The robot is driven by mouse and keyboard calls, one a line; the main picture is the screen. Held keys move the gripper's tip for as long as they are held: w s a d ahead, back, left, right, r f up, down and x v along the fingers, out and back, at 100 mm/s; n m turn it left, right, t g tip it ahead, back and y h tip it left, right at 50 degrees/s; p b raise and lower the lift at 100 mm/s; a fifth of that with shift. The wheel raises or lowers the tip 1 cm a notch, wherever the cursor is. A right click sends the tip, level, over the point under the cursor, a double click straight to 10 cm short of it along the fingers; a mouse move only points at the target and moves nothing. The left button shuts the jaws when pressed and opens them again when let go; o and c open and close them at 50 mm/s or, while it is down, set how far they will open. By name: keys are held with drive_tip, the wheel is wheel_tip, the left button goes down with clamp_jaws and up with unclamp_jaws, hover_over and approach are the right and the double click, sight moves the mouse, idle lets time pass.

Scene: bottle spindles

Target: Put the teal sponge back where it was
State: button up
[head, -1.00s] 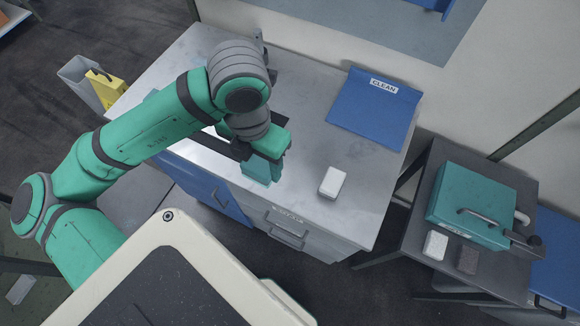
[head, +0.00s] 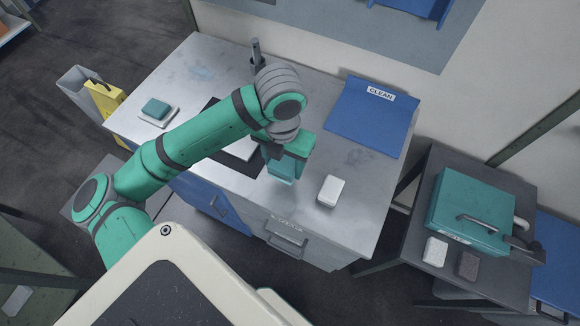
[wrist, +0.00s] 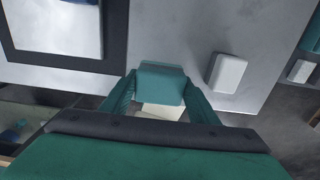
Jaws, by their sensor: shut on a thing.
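My gripper (wrist: 160,98) is shut on a teal sponge (wrist: 160,80), a block with a paler part showing below it between the fingers. In the head view the gripper (head: 284,165) is over the front part of the grey counter (head: 215,70), left of a white block (head: 331,190). Whether the held sponge touches the counter I cannot tell. A second teal block (head: 156,107) rests on a white tray (head: 147,119) at the counter's left end. My arm hides part of a dark-framed pale panel (head: 240,150) in the counter's middle.
A blue sheet marked CLEAN (head: 370,125) lies at the counter's back right. A dark side table (head: 418,245) at right holds a teal case (head: 470,205), a pale block (head: 436,250) and a dark block (head: 468,264). The counter right of the white block is clear.

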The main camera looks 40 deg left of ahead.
sight(290, 169)
drive_tip(key=shift+w+d+f, duration=0.15)
drive_tip(key=shift+w+f, duration=0.75)
drive_tip(key=shift+f, duration=0.15)
drive_tip(key=shift+w+f, duration=0.1)
drive_tip(key=shift+f, duration=1.55)
drive_tip(key=shift+f, duration=0.1)
drive_tip(key=o, duration=1)
wheel_tip(290, 169, up, 12)
drive_tip(key=shift+f, duration=0.2)
drive_tip(key=shift+r, duration=0.3)
